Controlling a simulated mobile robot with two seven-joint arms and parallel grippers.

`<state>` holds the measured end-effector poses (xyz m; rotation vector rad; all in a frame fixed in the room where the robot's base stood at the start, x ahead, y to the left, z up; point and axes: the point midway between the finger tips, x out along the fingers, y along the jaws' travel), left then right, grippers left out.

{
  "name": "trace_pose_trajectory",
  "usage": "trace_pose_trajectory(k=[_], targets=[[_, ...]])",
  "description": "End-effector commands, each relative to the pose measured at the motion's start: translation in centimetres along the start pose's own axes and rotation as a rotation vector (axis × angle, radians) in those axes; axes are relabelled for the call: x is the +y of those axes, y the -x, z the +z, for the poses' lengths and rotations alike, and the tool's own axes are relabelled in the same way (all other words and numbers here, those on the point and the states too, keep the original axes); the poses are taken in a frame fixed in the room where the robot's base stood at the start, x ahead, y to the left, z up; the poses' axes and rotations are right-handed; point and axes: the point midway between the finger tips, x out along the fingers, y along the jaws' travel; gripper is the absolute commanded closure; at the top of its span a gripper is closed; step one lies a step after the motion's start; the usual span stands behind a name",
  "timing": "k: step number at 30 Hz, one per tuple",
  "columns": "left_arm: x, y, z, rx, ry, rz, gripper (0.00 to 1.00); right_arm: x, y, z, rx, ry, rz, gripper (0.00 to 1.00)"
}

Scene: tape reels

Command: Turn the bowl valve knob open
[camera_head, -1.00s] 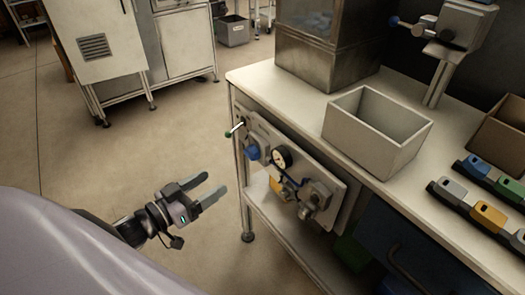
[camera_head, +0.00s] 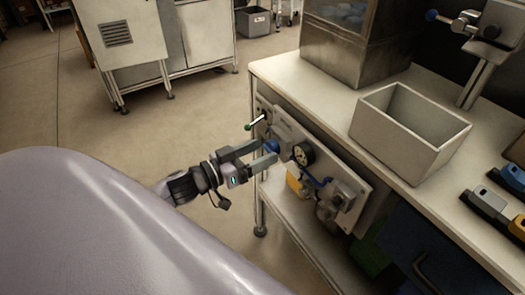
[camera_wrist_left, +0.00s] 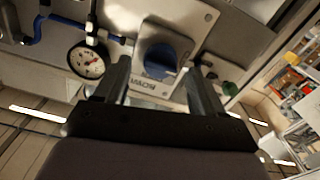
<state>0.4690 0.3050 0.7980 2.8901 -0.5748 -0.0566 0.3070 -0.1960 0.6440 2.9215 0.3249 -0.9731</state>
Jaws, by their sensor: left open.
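The bowl valve knob is blue; in the head view the knob (camera_head: 272,146) sits on the panel under the bench, partly hidden by my left gripper (camera_head: 266,151). In the left wrist view the blue knob (camera_wrist_left: 160,60) stands out from a pale plate (camera_wrist_left: 148,85) with an upside-down label that seems to read BOWL. My left gripper (camera_wrist_left: 160,67) is open, its fingers pointing at the panel on either side of the knob. I cannot tell whether they touch it. My right gripper is not in view.
A round gauge (camera_head: 303,153) and blue tubing (camera_head: 318,181) lie right of the knob. A green-tipped lever (camera_head: 256,122) sticks out just above my fingers. A grey open bin (camera_head: 408,130) stands on the bench top (camera_head: 330,110). The floor left of the bench is clear.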

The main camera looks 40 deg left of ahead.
Motion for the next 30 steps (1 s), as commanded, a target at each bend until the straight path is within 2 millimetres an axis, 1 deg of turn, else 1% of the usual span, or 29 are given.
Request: trace_pose_trajectory(k=[3, 6, 15, 17, 18, 20, 21, 30], targets=[[-0.01, -0.83, -0.01, 0.001, -0.002, 0.000, 0.31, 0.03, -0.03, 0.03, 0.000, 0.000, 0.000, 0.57], [0.01, -1.16, -0.02, 0.000, -0.002, 0.001, 0.31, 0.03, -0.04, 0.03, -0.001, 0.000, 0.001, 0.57], [0.00, -1.26, -0.01, 0.000, -0.001, 0.000, 0.31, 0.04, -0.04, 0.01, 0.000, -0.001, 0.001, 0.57], [0.00, -1.25, -0.01, 0.000, -0.001, 0.000, 0.50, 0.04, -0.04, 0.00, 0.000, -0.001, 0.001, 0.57], [0.00, -1.25, 0.00, 0.000, -0.001, 0.000, 0.63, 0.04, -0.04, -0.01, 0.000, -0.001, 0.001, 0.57], [0.00, -1.24, 0.00, 0.000, -0.001, 0.000, 0.83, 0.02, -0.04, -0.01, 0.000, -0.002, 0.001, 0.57], [0.01, -1.24, 0.00, 0.000, -0.001, 0.000, 0.87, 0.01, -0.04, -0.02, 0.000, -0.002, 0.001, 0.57], [0.03, -1.23, -0.05, 0.000, -0.030, 0.000, 0.86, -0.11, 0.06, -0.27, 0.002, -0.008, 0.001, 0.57]])
